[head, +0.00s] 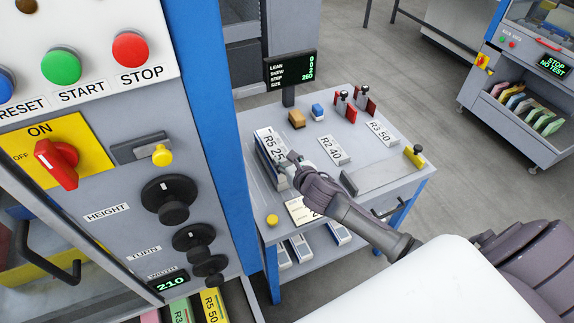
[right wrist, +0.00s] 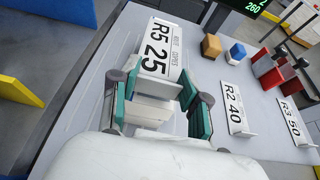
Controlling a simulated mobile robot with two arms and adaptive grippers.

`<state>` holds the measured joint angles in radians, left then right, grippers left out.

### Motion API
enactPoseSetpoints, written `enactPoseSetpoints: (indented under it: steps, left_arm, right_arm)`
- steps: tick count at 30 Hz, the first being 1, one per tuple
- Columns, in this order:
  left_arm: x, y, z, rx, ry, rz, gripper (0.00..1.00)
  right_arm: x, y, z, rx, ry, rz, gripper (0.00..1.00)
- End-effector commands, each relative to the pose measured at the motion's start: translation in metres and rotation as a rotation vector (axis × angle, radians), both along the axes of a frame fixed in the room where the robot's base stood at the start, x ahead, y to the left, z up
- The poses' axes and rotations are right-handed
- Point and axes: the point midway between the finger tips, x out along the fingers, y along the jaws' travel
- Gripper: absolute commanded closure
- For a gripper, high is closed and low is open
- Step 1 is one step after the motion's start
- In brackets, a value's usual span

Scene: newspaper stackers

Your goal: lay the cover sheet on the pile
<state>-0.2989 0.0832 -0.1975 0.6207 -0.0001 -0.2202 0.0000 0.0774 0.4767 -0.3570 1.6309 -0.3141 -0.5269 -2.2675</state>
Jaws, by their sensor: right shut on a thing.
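The white cover sheet marked R5 25 (head: 268,142) is at the left of the grey table, above or on a low grey stack (head: 270,172); I cannot tell whether they touch. In the right wrist view the sheet (right wrist: 162,48) lies just beyond the fingers, printed face up. My right gripper (head: 294,160) is at the sheet's near end. In the wrist view its green-padded fingers (right wrist: 155,95) are shut on a white part at that end, and they partly hide it. My left gripper is not in view.
Sheets R2 40 (head: 331,150) and R3 50 (head: 382,132) stand to the right on the table (head: 375,178). Behind are a tan block (head: 297,118), a blue block (head: 318,111), red clamps (head: 363,103) and a display (head: 290,68). A blue post (head: 205,90) rises close left.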

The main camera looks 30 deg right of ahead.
Motion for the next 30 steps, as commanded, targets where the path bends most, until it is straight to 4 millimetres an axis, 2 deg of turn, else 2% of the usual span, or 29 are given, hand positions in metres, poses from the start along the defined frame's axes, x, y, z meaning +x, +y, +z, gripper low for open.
enactPoseSetpoints:
  steps: [1,4,16,17,21,30]
  left_arm:
    - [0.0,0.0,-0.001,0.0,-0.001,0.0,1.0]
    - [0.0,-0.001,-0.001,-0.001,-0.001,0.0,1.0]
    - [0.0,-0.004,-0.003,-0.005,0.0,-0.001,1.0]
    - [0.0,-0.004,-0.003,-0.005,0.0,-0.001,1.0]
    - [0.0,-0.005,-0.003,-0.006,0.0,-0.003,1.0]
    - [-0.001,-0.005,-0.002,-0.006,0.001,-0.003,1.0]
  right_arm:
    - [-0.001,0.0,-0.01,0.003,0.003,-0.002,0.75]
    - [0.0,0.0,-0.02,0.003,0.001,-0.001,0.75]
    - [0.0,0.0,-0.026,0.0,0.0,0.001,0.75]
    - [0.0,0.0,-0.026,0.001,0.0,0.001,0.53]
    - [0.0,0.0,-0.025,0.001,0.0,0.001,0.29]
    - [0.0,0.0,-0.024,0.001,0.0,0.001,0.29]
